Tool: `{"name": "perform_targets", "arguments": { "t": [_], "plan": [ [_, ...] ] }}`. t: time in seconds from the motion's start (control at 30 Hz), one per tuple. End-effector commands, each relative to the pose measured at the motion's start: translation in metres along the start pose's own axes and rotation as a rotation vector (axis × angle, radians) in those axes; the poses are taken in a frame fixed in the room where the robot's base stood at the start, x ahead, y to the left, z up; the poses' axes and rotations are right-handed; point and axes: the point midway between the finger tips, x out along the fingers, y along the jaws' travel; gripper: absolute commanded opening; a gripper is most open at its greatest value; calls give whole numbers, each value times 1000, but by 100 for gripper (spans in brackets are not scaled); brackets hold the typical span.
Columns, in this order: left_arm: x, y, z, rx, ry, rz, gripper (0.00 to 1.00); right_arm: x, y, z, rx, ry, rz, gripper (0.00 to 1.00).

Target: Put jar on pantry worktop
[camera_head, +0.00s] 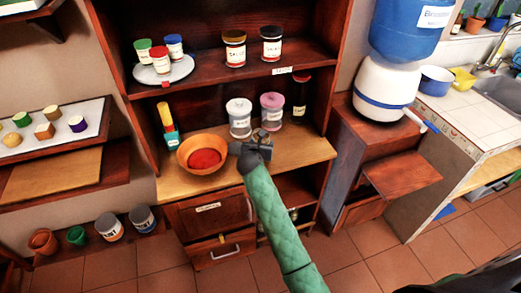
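A small brownish jar-like object (262,135) is at the pantry worktop (317,148), right at the tip of my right gripper (250,146). The gripper partly hides it, and I cannot tell whether the fingers grip it or whether it touches the wood. My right arm, in a green quilted sleeve, reaches up from the bottom of the view. My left gripper is not in view.
An orange bowl (187,160) with red contents stands left of my gripper. Several jars stand on the shelf above (205,70). The worktop's right front is clear.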

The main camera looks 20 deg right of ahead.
Motion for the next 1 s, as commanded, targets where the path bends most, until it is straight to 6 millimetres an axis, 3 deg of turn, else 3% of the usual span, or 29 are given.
{"name": "perform_targets", "arguments": {
  "t": [0.4, 0.87, 0.9, 1.0],
  "plan": [
    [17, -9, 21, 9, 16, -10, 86, 14, 2, -35, 0, 1, 0, 25],
    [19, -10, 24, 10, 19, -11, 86, 17, 2, -40, 0, -1, 1, 25],
    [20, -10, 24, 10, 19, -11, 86, 17, 2, -41, 0, 0, 1, 64],
    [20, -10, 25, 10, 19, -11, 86, 17, 2, -41, 0, 0, 1, 82]
  ]
}}
